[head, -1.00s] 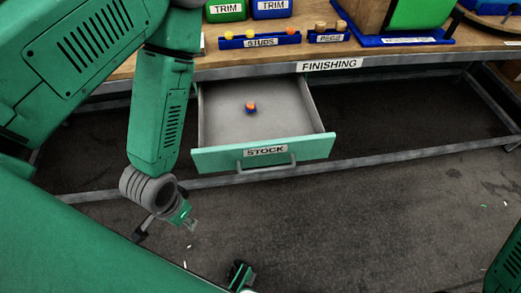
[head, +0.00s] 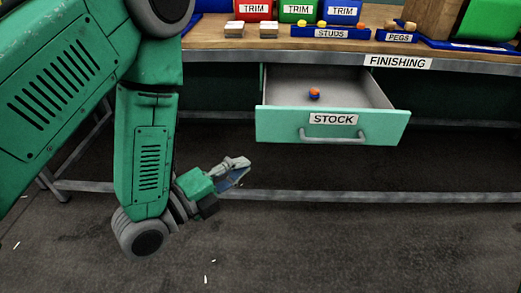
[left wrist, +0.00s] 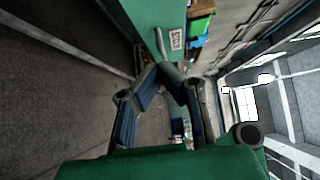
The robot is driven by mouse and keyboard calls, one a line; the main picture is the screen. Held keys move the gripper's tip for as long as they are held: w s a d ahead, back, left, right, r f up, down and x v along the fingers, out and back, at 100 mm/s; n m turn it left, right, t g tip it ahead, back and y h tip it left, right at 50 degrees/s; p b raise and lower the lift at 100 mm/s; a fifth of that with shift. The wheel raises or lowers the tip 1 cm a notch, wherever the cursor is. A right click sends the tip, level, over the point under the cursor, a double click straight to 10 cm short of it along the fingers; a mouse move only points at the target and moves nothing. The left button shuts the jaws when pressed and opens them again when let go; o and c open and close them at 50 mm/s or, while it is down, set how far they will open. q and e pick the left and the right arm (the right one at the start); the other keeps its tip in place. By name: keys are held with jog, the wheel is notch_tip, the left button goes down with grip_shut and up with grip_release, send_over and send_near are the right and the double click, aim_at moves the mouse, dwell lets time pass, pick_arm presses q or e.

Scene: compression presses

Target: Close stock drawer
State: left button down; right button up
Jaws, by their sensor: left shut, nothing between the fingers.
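The stock drawer (head: 285,124) stands pulled out below the bench in the head view, with a "STOCK" label and a grey bar handle (head: 334,136) on its green front. A small orange and blue piece (head: 314,93) lies inside it. My left gripper (head: 243,170) is shut and empty, in front of and below the drawer's left end, apart from it. In the left wrist view, the fingers (left wrist: 160,72) come together near the drawer front (left wrist: 145,18), which appears turned on its side. My right gripper does not show.
The wooden bench (head: 225,42) labelled "FINISHING" runs above the drawer. On it are TRIM bins (head: 298,10), a STUDS tray (head: 331,32) and a PEGS tray (head: 397,37). A low metal rail (head: 330,196) runs beneath. The floor in front is clear apart from small white scraps.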

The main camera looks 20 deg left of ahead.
pick_arm(q)
jog(key=p, duration=0.1)
send_near(285, 128)
jog(key=w+d, duration=0.2)
jog(key=d, duration=0.2)
jog(key=w, duration=0.3)
jog(key=shift+w+a, duration=0.3)
jog(key=shift+w, duration=0.3)
